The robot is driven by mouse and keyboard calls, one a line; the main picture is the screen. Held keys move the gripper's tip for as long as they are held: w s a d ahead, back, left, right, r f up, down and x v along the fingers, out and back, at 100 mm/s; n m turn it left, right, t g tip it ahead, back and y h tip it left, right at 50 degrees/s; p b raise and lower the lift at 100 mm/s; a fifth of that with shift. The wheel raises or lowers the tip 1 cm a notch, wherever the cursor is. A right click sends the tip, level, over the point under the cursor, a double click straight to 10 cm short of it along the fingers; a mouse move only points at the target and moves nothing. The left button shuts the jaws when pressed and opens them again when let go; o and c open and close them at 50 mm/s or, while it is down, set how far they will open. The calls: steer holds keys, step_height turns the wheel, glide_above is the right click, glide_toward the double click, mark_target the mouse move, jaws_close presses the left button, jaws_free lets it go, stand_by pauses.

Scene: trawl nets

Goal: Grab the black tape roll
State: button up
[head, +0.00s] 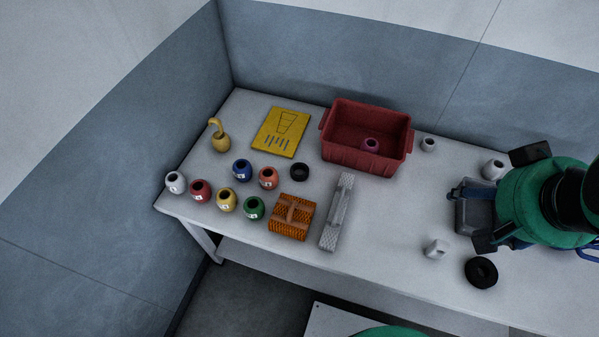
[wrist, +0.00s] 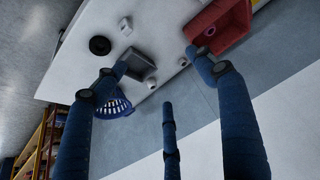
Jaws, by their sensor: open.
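My gripper (head: 487,197) is at the right, over the table by a grey bin, above and behind the larger ring. In the wrist view its blue fingers (wrist: 158,66) are spread wide with nothing between them.
The grey bin (head: 466,217) and white fittings (head: 436,250) stand near the larger ring. A red bin (head: 360,162), a grey bar (head: 337,212), an orange block (head: 280,226) and several jars (head: 227,206) fill the left. A wall closes the back.

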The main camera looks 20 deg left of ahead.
steer(key=w+a+f+g, duration=0.2)
steer(key=w+a+f, duration=0.2)
steer(key=w+a, duration=0.6)
steer(key=w+a+f+g, duration=0.1)
steer(key=w+a+f, duration=0.3)
steer(key=w+a, duration=0.65)
steer(key=w+a+f+g, duration=0.1)
steer(key=w+a+f, duration=0.2)
steer(key=a+f, duration=0.8)
steer(key=w+a+f+g, duration=0.1)
steer(key=w+a+f, duration=0.2)
steer(key=a+f, duration=0.8)
step_height(320, 180, down, 4)
steer(key=shift+w+r+g, duration=0.25)
steer(key=shift+w+g, duration=0.05)
steer(key=shift+w, duration=0.1)
steer(key=shift+f+b, duration=0.65)
steer(key=shift+f, duration=3.6)
